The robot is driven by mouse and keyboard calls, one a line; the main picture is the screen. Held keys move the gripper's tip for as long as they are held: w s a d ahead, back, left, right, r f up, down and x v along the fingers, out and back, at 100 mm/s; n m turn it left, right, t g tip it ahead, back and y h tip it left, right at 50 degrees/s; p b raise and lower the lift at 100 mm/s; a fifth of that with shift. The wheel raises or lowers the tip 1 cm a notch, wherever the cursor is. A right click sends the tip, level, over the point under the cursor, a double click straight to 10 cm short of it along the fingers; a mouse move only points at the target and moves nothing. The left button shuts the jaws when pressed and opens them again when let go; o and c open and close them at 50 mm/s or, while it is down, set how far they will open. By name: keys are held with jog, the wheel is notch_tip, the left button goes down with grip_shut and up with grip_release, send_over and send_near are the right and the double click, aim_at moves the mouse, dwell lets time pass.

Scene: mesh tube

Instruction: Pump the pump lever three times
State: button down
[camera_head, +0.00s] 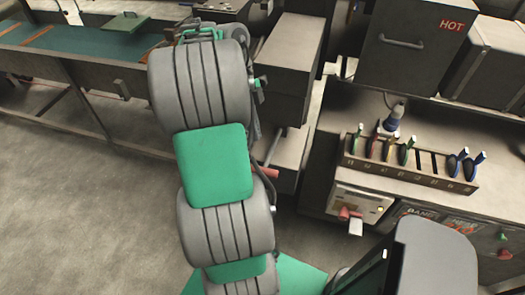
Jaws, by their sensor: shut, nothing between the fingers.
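I cannot make out the pump lever for certain. A short red grip (266,173) shows just right of my arm, partly hidden behind it, and I cannot tell whether it belongs to the lever. My grey and green arm rises through the middle of the head view and covers what lies behind it. My gripper is hidden past the far end of the arm, so its place relative to the lever does not show.
A dark box-shaped unit (287,60) stands close right of my arm. A tool rack (408,175) with several coloured handles sits on the right bench. A cabinet marked HOT (410,45) is behind it. A teal-topped table (75,45) is at left. Open floor (80,220) lies lower left.

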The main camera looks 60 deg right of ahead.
aim_at(264, 167)
jog(key=shift+f, duration=0.1)
jog(key=b+x, duration=0.3)
jog(key=x, duration=0.7)
